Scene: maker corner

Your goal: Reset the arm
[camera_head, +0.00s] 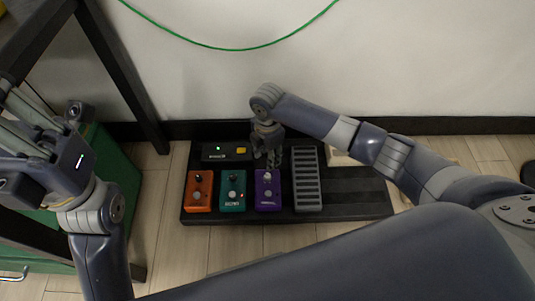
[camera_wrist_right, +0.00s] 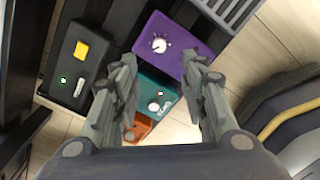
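My right gripper (camera_head: 272,155) hangs over the back of a black pedalboard (camera_head: 350,205) on the floor. Its two fingers also show in the right wrist view (camera_wrist_right: 161,62); they are apart with nothing between them. A black box (camera_head: 215,154) with a yellow button and green light sits at the back left. My left gripper (camera_head: 18,118) is raised at the left edge; its finger opening is unclear.
A grey ribbed pedal (camera_head: 307,180) is on the board's middle; the board's right part looks bare. A green cabinet (camera_head: 125,190) and dark frame legs (camera_head: 125,75) stand left. A green cable (camera_head: 235,48) hangs on the wall. Wooden floor (camera_head: 165,225) is clear left of the board.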

